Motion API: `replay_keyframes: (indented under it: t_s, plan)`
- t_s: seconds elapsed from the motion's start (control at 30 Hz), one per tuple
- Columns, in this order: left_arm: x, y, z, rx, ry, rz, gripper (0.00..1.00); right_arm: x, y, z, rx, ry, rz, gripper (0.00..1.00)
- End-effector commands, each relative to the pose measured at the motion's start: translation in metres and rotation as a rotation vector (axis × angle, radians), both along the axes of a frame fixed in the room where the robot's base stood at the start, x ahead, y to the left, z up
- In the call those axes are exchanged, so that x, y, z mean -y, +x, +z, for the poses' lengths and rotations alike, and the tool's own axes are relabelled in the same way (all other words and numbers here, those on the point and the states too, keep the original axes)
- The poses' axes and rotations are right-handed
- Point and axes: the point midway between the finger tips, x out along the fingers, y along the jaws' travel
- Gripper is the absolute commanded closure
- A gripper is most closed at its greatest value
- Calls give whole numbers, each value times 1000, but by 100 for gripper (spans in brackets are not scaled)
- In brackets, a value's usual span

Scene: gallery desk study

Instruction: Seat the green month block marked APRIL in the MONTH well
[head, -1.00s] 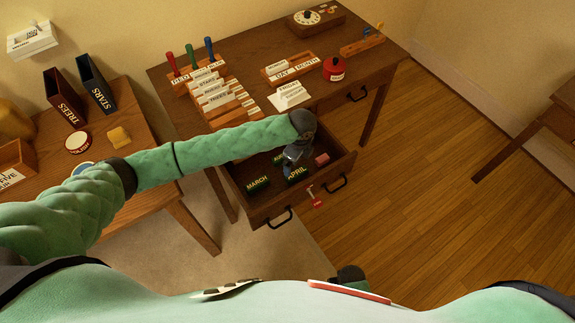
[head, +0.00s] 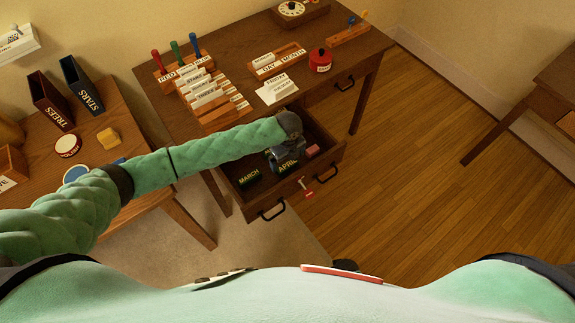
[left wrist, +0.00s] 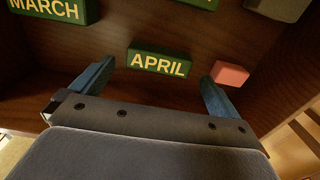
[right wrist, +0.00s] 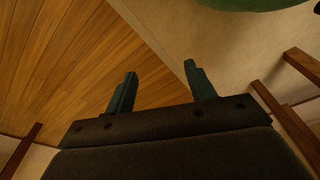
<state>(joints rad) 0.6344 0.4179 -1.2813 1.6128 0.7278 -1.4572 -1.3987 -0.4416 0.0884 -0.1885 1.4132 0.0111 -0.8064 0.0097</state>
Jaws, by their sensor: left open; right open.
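The green APRIL block (left wrist: 159,62) lies in the open drawer (head: 246,200), its label facing up; it also shows in the head view (head: 288,164), partly covered by my gripper. My left gripper (left wrist: 155,85) is open above the drawer, its fingers on either side of APRIL and short of it, holding nothing. The MONTH well is in the wooden holder (head: 276,64) on the desk, at its right end by the MONTH label (head: 293,57). My right gripper (right wrist: 160,85) is open and empty over the floor, away from the desk.
The green MARCH block (left wrist: 46,8) and a pink block (left wrist: 230,74) lie near APRIL in the drawer. Another green block is partly visible at the top of the left wrist view. A red-tagged key hangs at the drawer front.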

Motion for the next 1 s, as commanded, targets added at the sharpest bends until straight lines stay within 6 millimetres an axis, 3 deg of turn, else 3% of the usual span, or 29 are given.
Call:
replay_keyframes:
  t_s: [0.3,0.6,0.8,1.0]
  plan:
    - [0,-1,-28,-1,-1,0,0,11,-10,-27,18,-10,7,45]
    - [-1,-1,-32,-1,1,0,0,11,-10,-30,22,-9,7,45]
    - [-1,-1,-32,0,0,0,37,12,-10,-29,22,-10,7,45]
    - [-1,0,-32,0,0,0,40,13,-9,-29,25,-11,6,45]
